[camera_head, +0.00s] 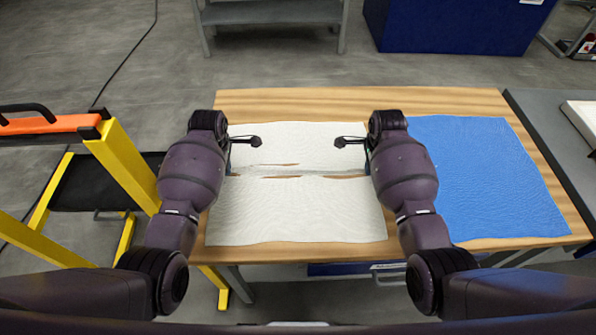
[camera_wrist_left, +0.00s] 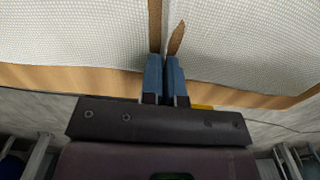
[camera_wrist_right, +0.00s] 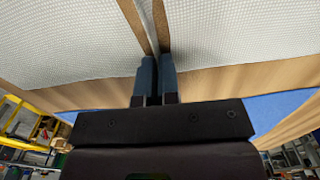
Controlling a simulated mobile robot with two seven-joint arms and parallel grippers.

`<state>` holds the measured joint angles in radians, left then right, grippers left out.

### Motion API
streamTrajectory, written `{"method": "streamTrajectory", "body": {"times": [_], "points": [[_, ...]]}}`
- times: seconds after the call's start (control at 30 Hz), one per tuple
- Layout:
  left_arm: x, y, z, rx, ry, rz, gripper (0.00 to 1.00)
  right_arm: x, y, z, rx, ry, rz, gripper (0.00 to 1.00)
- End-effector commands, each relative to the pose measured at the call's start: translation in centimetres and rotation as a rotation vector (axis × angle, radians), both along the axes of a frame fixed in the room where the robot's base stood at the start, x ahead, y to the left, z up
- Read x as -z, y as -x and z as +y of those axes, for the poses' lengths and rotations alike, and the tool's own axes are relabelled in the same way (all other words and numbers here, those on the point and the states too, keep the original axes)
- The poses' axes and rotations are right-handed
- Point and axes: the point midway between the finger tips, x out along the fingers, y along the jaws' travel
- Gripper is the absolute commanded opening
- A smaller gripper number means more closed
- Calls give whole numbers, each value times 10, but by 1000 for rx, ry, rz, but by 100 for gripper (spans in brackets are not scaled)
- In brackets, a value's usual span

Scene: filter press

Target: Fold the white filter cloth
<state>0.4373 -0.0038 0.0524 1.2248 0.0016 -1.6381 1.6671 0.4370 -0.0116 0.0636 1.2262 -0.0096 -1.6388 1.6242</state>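The white filter cloth (camera_head: 295,215) lies on the wooden table, with a raised crease running left to right across its middle and slits of bare wood showing beside it. My left gripper (camera_head: 231,160) is at the cloth's left edge, at the crease. In the left wrist view its blue fingers (camera_wrist_left: 163,62) are close together on a narrow strip of the cloth (camera_wrist_left: 80,35). My right gripper (camera_head: 367,162) is at the right edge of the crease. In the right wrist view its fingers (camera_wrist_right: 156,62) also pinch a narrow strip of cloth (camera_wrist_right: 230,35). The fingertips are partly hidden in the head view.
A blue cloth (camera_head: 485,180) lies flat on the right part of the wooden table (camera_head: 300,100), partly behind my right arm. A yellow frame (camera_head: 120,165) with an orange top stands left. A grey table (camera_head: 550,125) adjoins at right. A blue cabinet (camera_head: 450,25) stands behind.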

Motion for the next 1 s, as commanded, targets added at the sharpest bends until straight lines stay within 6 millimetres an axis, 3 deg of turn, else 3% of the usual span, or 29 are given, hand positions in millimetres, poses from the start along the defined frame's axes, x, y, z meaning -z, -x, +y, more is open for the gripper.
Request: {"method": "streamTrajectory", "body": {"times": [0.47, 1.0], "points": [[0, 1, 0, -1, 0, 3, 0, 0, 1, 0, 1, 0, 2, 0], [-33, -1, 0, 0, 0, -5, 0, -33, -1, 0, 0, 0, -5, 0]]}}
